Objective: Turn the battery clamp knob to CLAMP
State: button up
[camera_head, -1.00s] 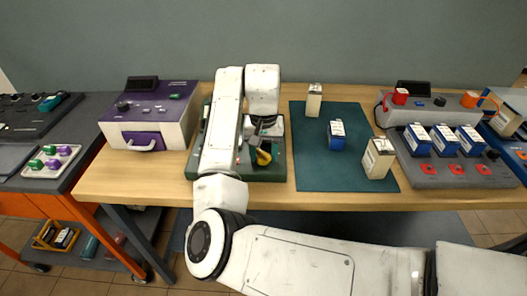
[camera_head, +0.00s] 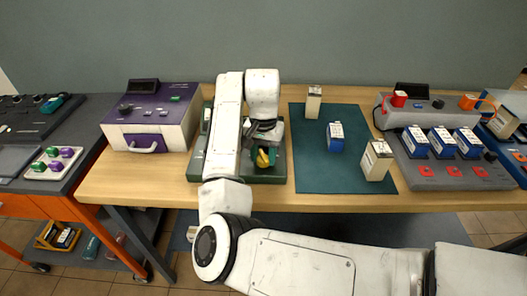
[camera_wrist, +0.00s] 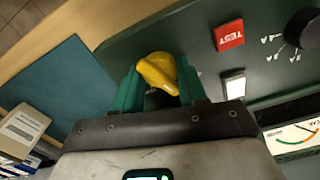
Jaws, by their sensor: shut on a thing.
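A yellow knob (camera_wrist: 157,74) stands on the dark green tester panel (camera_wrist: 120,48) in the wrist view. It also shows low on the tester in the head view (camera_head: 262,159). My gripper (camera_wrist: 160,88) has teal fingertips on both sides of the knob and is shut on it. The knob's grip lies at a slant in the wrist view. In the head view my gripper (camera_head: 266,154) reaches down over the tester, and my arm hides much of it. I cannot read any CLAMP marking near the knob.
A red TEST button (camera_wrist: 229,36), a black dial (camera_wrist: 302,28) and a gauge (camera_wrist: 291,136) sit on the panel beside my gripper. A teal mat (camera_head: 310,165) with several batteries lies to the right. A purple device (camera_head: 150,110) stands to the left.

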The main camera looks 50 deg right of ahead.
jog(key=m+p, duration=0.1)
jog(key=m, duration=0.2)
jog(key=shift+r+m, duration=0.1)
jog(key=shift+m, duration=0.3)
jog(key=m+p, duration=0.1)
jog(key=m, duration=0.2)
jog(key=shift+m, duration=0.3)
jog(key=m, duration=0.3)
jog(key=shift+m+p, duration=0.3)
jog(key=shift+o, duration=0.2)
jog(key=shift+m, duration=2)
jog(key=shift+o, duration=0.3)
jog(key=o, duration=1)
jog(key=shift+c, duration=0.2)
